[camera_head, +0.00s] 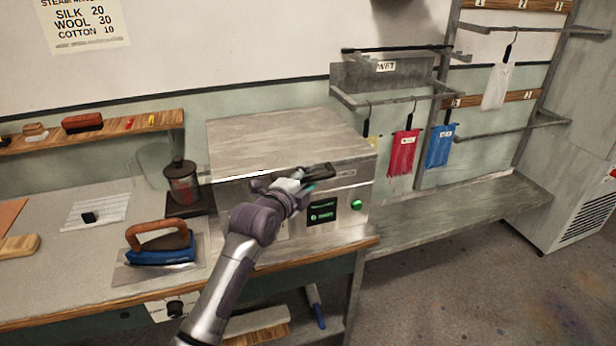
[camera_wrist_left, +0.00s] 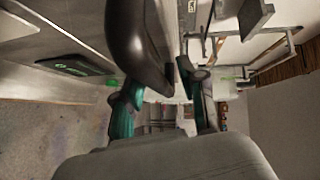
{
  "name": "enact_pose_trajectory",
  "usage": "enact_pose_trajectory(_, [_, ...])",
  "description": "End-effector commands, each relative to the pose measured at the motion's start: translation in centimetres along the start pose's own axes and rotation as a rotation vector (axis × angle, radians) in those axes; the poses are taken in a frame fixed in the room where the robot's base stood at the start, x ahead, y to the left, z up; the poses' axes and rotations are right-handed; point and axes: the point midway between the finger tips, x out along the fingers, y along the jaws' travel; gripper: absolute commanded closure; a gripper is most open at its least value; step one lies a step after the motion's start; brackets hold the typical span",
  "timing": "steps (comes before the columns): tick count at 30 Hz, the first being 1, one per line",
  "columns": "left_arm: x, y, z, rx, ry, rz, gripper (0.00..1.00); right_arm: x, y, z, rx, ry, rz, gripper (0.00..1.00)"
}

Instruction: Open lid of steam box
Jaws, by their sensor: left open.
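The steam box (camera_head: 330,232) is a grey metal box on the workbench, with a green display and a green button on its front. Its flat lid (camera_head: 285,138) lies closed on top. A dark handle (camera_head: 318,171) sticks out at the lid's front edge; it shows large and curved in the left wrist view (camera_wrist_left: 135,38). My left gripper (camera_head: 304,182) is at the handle, in front of the box. In the left wrist view its open fingers (camera_wrist_left: 160,92) appear on either side of the handle's end; contact cannot be told. My right gripper is not in view.
A blue iron (camera_head: 165,248) with a wooden handle and a dark-based jar (camera_head: 182,182) stand left of the box. A shelf (camera_head: 90,132) runs behind them. Right of the box are a low grey bench (camera_head: 450,212) and racks with hanging red and blue cloths (camera_head: 403,152).

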Motion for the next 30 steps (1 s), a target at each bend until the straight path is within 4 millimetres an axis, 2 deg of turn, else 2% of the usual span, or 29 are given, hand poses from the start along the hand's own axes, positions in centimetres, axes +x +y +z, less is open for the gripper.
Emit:
enact_pose_trajectory(9, [0.24,0.0,-0.03,0.0,0.0,0.0,0.59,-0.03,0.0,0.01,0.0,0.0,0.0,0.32])
enact_pose_trajectory(15, [0.22,0.02,-0.02,0.0,0.0,0.0,0.92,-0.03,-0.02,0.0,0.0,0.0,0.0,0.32])
enact_pose_trajectory(17, [0.22,0.02,-0.02,0.0,0.0,0.0,1.0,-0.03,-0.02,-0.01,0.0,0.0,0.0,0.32])
enact_pose_trajectory(30, [0.35,-0.41,0.01,-0.005,0.0,0.004,1.0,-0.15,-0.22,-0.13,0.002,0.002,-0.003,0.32])
